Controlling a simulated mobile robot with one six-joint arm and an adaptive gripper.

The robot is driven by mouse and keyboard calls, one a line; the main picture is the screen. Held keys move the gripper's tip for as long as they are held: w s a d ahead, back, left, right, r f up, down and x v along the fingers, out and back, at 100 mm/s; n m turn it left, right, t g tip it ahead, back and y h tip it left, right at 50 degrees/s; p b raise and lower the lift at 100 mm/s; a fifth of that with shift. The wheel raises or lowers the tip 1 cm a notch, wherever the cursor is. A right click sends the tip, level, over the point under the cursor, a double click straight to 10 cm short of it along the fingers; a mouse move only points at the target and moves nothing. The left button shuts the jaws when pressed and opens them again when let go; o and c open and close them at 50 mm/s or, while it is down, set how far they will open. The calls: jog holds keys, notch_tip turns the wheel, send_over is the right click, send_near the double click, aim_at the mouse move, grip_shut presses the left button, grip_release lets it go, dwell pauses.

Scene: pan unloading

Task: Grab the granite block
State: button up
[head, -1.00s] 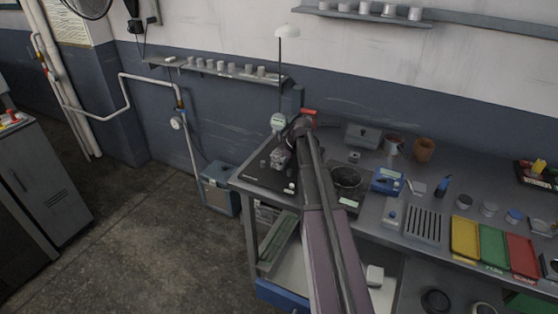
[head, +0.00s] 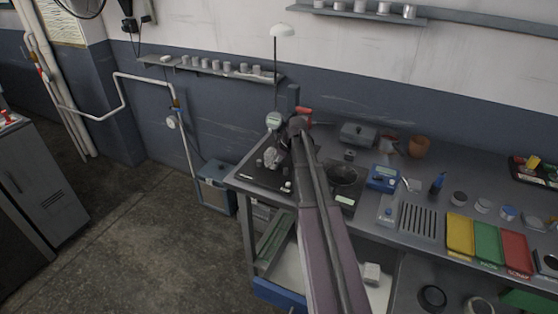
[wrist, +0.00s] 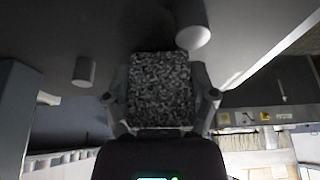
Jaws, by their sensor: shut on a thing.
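The granite block is speckled grey and blocky. In the wrist view, the granite block (wrist: 160,90) fills the space between the two fingers of my gripper (wrist: 161,92), with a finger against each side. In the head view, the granite block (head: 271,158) shows as a pale lump just left of my gripper (head: 281,150), over the dark plate (head: 250,177) at the bench's left end. My gripper is shut on it. The head view does not clearly show whether the block is clear of the plate.
Right of my arm are a dark pan (head: 343,174) and a blue device (head: 384,178). Yellow (head: 459,237), green (head: 489,244) and red trays (head: 516,252) lie further right. Small cylinders (wrist: 84,70) show near the block.

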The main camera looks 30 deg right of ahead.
jog(key=s+a, duration=0.3)
jog(key=a, duration=0.1)
jog(key=s+a, duration=0.7)
jog(key=a, duration=0.2)
jog(key=shift+s+a, duration=0.1)
jog(key=shift+s, duration=0.05)
